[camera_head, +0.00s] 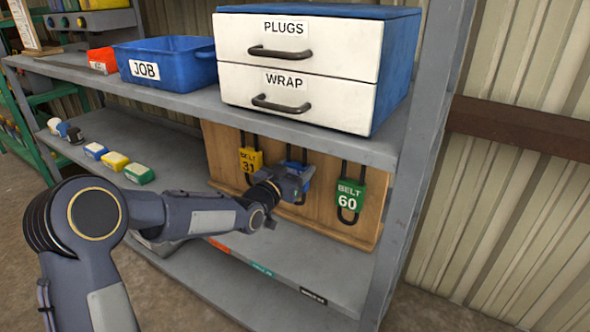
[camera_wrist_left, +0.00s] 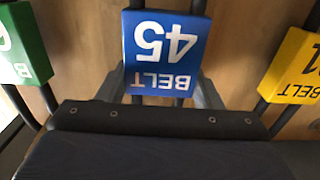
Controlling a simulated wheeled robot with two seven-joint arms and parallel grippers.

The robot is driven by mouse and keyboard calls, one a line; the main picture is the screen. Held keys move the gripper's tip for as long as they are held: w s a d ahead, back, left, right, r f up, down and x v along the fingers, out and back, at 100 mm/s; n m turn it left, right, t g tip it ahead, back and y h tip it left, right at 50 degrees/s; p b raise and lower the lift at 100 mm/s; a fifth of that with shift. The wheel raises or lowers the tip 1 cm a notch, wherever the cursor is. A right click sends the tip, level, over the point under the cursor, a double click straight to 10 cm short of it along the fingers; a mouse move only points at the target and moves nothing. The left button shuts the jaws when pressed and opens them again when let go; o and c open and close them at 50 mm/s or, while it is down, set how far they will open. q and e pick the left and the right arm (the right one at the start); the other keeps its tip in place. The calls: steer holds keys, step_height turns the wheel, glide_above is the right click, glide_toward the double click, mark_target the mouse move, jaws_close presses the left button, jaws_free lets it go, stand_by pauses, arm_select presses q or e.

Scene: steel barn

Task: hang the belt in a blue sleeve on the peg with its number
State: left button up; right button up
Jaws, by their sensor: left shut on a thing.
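The belt in a blue sleeve (camera_wrist_left: 165,55), marked BELT 45, shows upside down in the wrist view, in front of a wooden board. My left gripper (camera_head: 296,183) is shut on it, with a finger on each side of the sleeve's lower part. In the head view only a bit of the blue sleeve (camera_head: 305,171) shows behind the gripper. A yellow-sleeved belt marked 31 (camera_head: 250,160) hangs to its left and a green-sleeved belt marked 60 (camera_head: 349,195) to its right. The pegs are hidden. My right gripper is out of view.
The wooden board (camera_head: 325,216) stands on the grey rack's lower shelf, under an upper shelf (camera_head: 370,145). A drawer unit (camera_head: 300,70) and a blue JOB bin (camera_head: 165,62) stand above. Several small coloured blocks (camera_head: 115,161) lie left. A rack post (camera_head: 410,190) stands right.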

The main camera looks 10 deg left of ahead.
arm_select(q)
steer(key=o, duration=1.1)
steer(key=s+a+f+n+g+y, duration=0.1)
steer(key=s+a+n+g+y, duration=0.3)
steer(key=s, duration=0.9)
steer(key=s+a+f+g, duration=0.15)
steer(key=s+a, duration=0.35)
steer(key=s, duration=0.7)
steer(key=s+d+f+n+g+h, duration=0.1)
steer(key=s+f+g, duration=0.15)
steer(key=s, duration=0.75)
steer(key=s+d+f+n+g+h, duration=0.1)
steer(key=s+d+f+g, duration=0.15)
steer(key=s, duration=0.65)
steer(key=shift+g, duration=0.45)
steer(key=r+p, duration=1.7)
steer(key=a+r+p, duration=0.1)
steer(key=r+p, duration=0.8)
steer(key=shift+w+r, duration=0.1)
steer(key=shift+w, duration=0.15)
